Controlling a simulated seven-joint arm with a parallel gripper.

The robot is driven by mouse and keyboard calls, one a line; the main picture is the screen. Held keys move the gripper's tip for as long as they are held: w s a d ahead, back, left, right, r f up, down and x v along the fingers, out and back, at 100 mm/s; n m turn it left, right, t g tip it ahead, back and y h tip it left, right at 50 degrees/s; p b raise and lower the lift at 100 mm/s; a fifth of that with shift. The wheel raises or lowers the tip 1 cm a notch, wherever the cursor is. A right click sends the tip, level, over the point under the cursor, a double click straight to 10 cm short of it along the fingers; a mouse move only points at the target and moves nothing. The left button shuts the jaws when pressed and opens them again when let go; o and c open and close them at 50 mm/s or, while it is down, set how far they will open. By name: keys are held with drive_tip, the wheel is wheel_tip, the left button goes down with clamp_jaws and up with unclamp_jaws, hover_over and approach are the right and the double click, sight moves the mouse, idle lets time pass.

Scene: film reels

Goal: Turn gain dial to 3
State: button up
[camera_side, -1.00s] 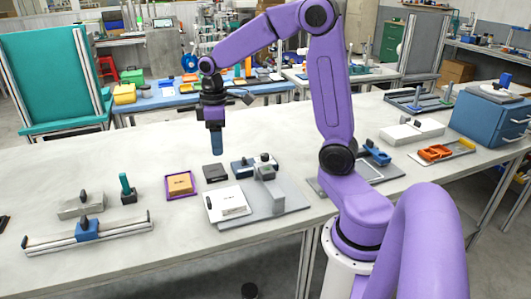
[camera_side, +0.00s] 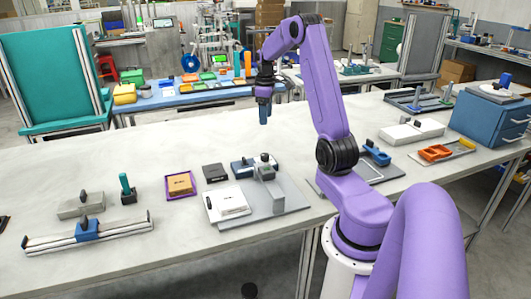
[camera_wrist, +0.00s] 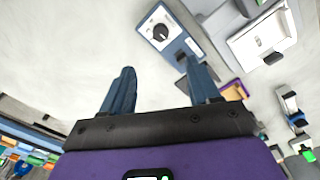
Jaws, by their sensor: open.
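The dial (camera_wrist: 160,32) is a black round knob on a white scale plate, set on a blue box (camera_wrist: 176,47). It lies at the top middle of the wrist view, beyond my fingertips and apart from them. The scale marks are too small to read. In the side view the blue box (camera_side: 240,167) sits mid-table, partly hidden behind a grey press-like fixture. My gripper (camera_side: 263,112) hangs above the table, behind and above the box, pointing down. In the wrist view my gripper (camera_wrist: 158,66) has its two blue fingers spread with nothing between them.
The grey fixture (camera_side: 266,180) with a black knob stands close beside the dial box, on a grey plate. A white pad (camera_side: 230,203), a black block (camera_side: 215,172) and a purple-rimmed tray (camera_side: 167,194) lie nearby. The table behind the box is clear.

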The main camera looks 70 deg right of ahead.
sight(266, 154)
wheel_tip(266, 154, down, 16)
drive_tip(key=shift+r, duration=0.1)
idle(0.4)
drive_tip(key=c, duration=1)
